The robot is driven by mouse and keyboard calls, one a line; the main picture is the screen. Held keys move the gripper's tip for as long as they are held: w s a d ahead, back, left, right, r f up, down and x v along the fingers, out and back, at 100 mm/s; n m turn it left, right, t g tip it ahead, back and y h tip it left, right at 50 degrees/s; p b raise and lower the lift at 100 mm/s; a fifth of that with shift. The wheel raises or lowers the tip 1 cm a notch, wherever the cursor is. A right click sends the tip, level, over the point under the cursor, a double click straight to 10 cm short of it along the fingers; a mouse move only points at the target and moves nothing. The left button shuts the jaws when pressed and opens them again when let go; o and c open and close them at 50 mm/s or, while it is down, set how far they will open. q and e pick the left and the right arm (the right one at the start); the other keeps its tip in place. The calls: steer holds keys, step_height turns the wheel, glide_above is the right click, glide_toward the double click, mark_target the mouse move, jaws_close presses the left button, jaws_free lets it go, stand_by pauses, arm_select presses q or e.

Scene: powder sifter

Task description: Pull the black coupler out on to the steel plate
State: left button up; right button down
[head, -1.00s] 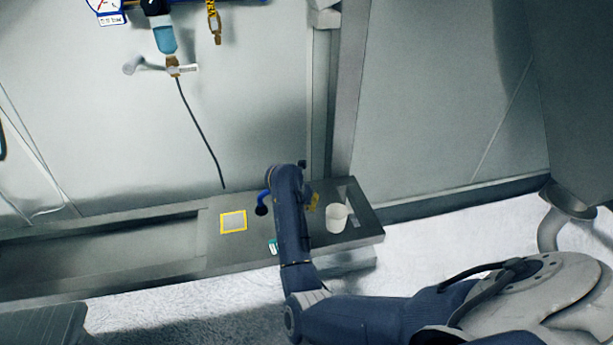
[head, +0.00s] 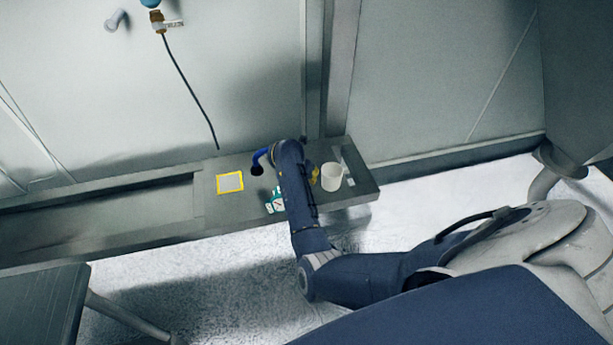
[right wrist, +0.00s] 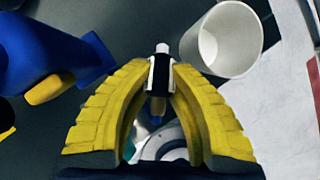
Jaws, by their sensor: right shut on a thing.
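My right gripper, with yellow fingers (right wrist: 161,80), is shut on a small dark piece (right wrist: 158,78) with a white end in the right wrist view. I cannot tell for sure whether this piece is the black coupler. In the head view my right forearm hides most of this gripper; a bit of yellow finger (head: 314,175) shows beside the white cup (head: 332,176). A grey square plate with a yellow border (head: 230,182) lies on the shelf (head: 205,205), left of my arm. My left gripper is out of view.
The cup (right wrist: 222,40) stands close to the right of my fingers. A blue part with a yellow pad (right wrist: 50,88) lies at left. A curved blue thing (head: 262,154) is behind my arm. A dark hose (head: 190,90) hangs above the shelf. A green and white item (head: 275,201) lies at the shelf's front.

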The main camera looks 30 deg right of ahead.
steer(key=shift+x, duration=1.4)
steer(key=shift+w+d+f, duration=0.15)
steer(key=shift+f, duration=0.55)
steer(key=c, duration=1.3)
jaws_free()
steer(key=shift+o, duration=0.2)
steer(key=shift+v, duration=3.7)
